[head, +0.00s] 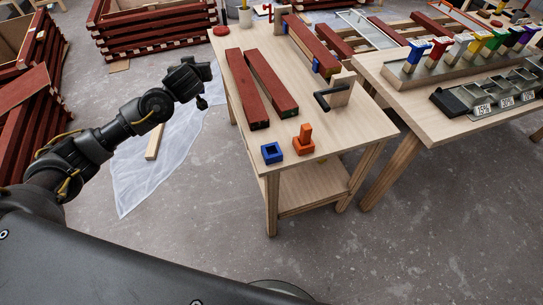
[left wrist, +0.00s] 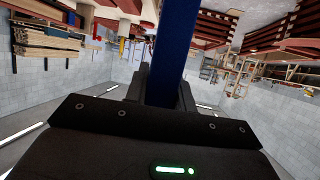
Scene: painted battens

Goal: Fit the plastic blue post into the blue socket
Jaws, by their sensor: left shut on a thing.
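The blue socket (head: 272,152) is a small square block with a dark opening, sitting at the near left corner of the wooden workbench (head: 330,138). My left gripper (head: 196,74) is raised left of the bench, over the floor and well apart from the socket. In the left wrist view, a long blue post (left wrist: 177,45) stands between the fingers of my left gripper (left wrist: 160,95), which is shut on it. The post cannot be made out in the head view. My right gripper is not in view.
Red battens (head: 270,82) and a black-handled block (head: 335,94) lie farther back. A second table (head: 440,122) with coloured posts is at right. Plastic sheeting (head: 150,170) covers floor at left.

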